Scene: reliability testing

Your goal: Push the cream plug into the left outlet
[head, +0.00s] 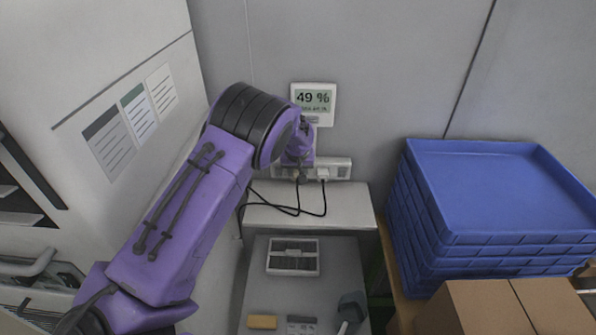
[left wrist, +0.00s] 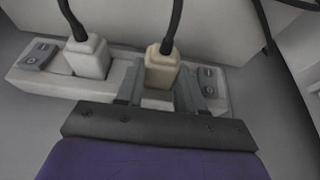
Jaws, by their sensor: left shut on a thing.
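The cream plug (left wrist: 161,72) with its black cord is between the two fingers of my left gripper (left wrist: 158,80), which is shut on it. It sits at the white outlet strip (left wrist: 118,80); I cannot tell how deep its prongs are. In the head view my left gripper (head: 298,161) is in front of the left part of the outlet strip (head: 341,167) and hides much of that part. A white plug (head: 323,174) is in the right part of the strip; it also shows in the left wrist view (left wrist: 88,56). My right gripper is out of view.
Black cords (head: 290,210) loop over the pale ledge (head: 345,198) below the strip. A wall display (head: 313,98) reads 49 %. A small slotted tray (head: 292,271) lies on the grey surface below. Stacked blue crates (head: 500,190) and a cardboard box (head: 490,308) fill the right.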

